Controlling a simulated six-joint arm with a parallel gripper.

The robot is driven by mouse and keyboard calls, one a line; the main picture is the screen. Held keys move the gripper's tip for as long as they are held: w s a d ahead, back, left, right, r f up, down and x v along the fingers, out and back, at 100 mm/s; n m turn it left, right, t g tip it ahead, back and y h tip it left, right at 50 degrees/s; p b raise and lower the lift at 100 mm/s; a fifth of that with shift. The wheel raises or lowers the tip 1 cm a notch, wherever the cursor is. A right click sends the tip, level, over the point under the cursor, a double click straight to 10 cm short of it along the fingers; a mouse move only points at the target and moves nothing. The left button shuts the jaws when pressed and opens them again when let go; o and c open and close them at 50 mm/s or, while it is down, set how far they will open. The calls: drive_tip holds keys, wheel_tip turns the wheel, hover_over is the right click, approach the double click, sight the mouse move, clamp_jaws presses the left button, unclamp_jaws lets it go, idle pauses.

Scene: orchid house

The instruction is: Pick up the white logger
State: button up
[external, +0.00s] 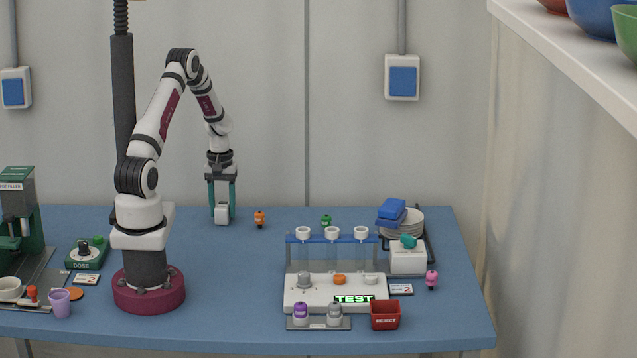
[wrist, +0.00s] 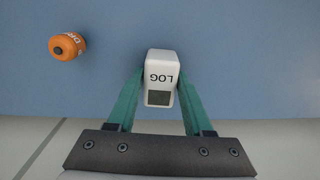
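The white logger (wrist: 161,68) is a small white block with rounded edges, marked LOG, with a dark grey display. It sits between the two green fingers of my gripper (wrist: 162,85), which meet its sides with no clear gap. In the external view the logger (external: 221,213) shows at the lower end of my gripper (external: 222,203), near the table's back edge. It looks upright and at or very near the blue tabletop; I cannot tell whether it touches. The fingers hide part of its sides.
An orange bottle (external: 260,219) stands just right of the logger, and it also shows in the wrist view (wrist: 67,46). A green bottle (external: 326,221) and a tube rack (external: 331,238) stand farther right. The blue table (external: 225,270) is clear in front of the gripper.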

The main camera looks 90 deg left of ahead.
clamp_jaws()
drive_tip(key=shift+r, duration=0.1)
